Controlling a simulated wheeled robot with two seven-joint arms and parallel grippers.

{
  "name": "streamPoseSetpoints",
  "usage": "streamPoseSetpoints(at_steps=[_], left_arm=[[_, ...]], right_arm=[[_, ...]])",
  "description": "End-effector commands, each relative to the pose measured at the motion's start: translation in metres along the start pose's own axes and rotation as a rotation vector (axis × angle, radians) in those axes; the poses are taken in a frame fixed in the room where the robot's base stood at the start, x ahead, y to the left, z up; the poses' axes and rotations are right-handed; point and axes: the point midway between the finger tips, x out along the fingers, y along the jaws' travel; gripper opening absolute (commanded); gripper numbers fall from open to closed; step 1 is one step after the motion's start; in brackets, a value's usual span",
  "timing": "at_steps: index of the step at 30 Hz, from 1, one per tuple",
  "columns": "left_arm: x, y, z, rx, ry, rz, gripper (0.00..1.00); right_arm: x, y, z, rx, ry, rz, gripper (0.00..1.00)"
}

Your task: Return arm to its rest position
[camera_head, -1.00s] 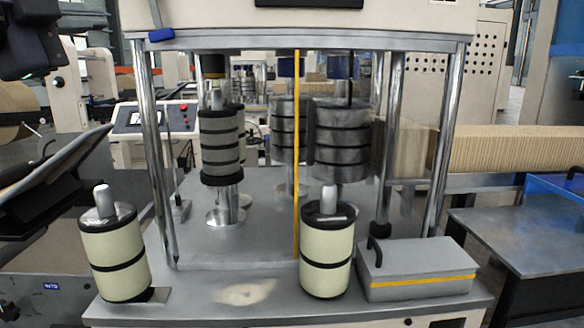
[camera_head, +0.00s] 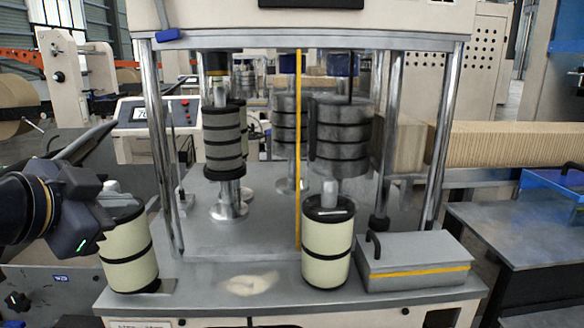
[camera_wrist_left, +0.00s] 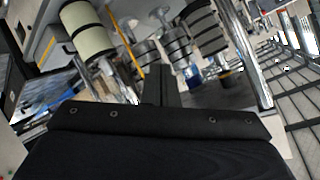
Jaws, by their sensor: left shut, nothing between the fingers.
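My left arm comes in from the left edge in the head view, and its left gripper (camera_head: 92,212) is in front of the top of the left cream cylinder (camera_head: 130,255). I cannot tell from the head view whether they touch. In the left wrist view my left gripper (camera_wrist_left: 160,82) has its dark fingers together, with nothing held. A cream cylinder with black bands (camera_wrist_left: 88,28) shows beyond it. My right gripper is not in view.
A second cream cylinder (camera_head: 327,250) and a grey box with a yellow stripe (camera_head: 415,262) stand on the machine's front ledge. Metal posts (camera_head: 443,145) and dark banded rolls (camera_head: 343,140) are behind. The ledge between the cylinders is mostly clear.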

Motion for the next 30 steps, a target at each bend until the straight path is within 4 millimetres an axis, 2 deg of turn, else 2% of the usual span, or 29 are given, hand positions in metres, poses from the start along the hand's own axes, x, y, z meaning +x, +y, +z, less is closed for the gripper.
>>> streamPoseSetpoints(at_steps=[1,6,9,12,15,18,30], left_arm=[[0.004,0.021,0.027,-0.102,-0.057,0.04,0.0],[0.009,0.107,0.124,-0.52,-0.266,0.152,0.0],[0.006,0.158,0.17,-0.739,-0.381,0.194,0.0],[0.001,0.2,0.202,-0.912,-0.475,0.222,0.0],[-0.004,0.229,0.222,-1.024,-0.539,0.237,0.0],[-0.007,0.244,0.231,-1.079,-0.572,0.243,0.0],[-0.007,0.247,0.233,-1.092,-0.58,0.245,0.0]], right_arm=[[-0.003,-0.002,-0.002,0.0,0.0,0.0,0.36],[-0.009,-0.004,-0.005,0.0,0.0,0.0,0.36],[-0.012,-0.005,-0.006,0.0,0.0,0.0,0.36],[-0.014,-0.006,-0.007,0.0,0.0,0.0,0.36],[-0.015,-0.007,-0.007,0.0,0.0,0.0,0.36],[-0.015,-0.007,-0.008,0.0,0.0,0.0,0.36],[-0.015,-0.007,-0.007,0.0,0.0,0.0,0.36]])
